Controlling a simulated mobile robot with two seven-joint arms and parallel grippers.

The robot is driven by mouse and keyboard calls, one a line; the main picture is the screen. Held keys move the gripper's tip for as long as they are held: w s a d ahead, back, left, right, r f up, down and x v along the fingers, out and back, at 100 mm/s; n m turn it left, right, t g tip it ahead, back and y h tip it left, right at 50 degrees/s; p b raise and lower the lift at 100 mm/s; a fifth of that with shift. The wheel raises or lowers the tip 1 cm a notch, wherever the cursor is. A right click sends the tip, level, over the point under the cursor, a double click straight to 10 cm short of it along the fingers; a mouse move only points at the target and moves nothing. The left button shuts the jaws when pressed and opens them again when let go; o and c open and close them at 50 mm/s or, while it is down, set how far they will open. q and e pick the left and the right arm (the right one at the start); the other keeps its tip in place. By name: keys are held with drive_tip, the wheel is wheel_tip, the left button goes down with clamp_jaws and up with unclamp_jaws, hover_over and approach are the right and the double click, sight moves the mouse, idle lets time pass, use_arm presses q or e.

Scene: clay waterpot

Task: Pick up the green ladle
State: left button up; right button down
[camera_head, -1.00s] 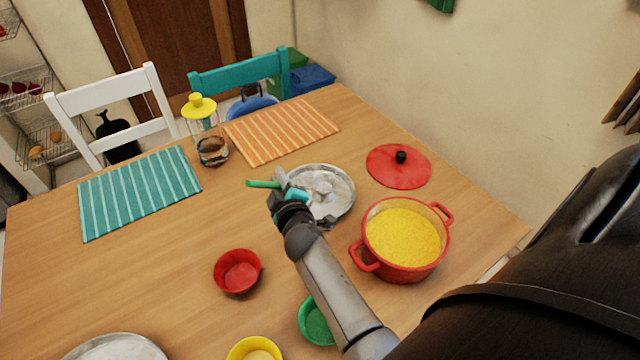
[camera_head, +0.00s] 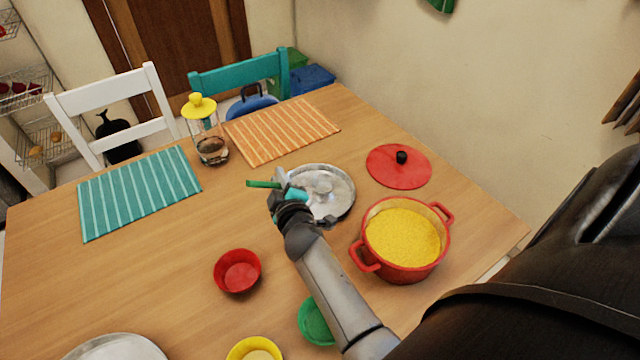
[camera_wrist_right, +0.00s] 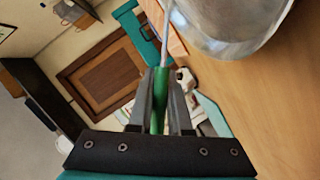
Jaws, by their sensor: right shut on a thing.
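The green ladle (camera_head: 264,184) shows its green handle in the head view, sticking out to the left of my right gripper (camera_head: 281,187). In the right wrist view, the green handle (camera_wrist_right: 160,92) runs between the two dark fingers of my right gripper (camera_wrist_right: 162,90), which is shut on it. A thin grey shaft extends beyond the fingers, beside the metal plate (camera_wrist_right: 240,40). In the head view this round metal plate (camera_head: 345,190) lies on the table just right of the gripper. The ladle's bowl cannot be told apart clearly. My left gripper is not in view.
A red pot with yellow contents (camera_head: 403,240) stands right of my arm, its red lid (camera_head: 385,166) behind it. Red (camera_head: 238,270), green (camera_head: 316,322) and yellow (camera_head: 255,349) bowls are nearer. A jar with a yellow lid (camera_head: 212,150) stands at the back. The table's middle left is clear.

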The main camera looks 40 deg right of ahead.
drive_tip(key=shift+r+p, duration=0.35)
drive_tip(key=shift+r, duration=0.15)
wheel_tip(320, 180, up, 19)
drive_tip(key=p, duration=0.8)
drive_tip(key=shift+p, duration=0.3)
idle(0.3)
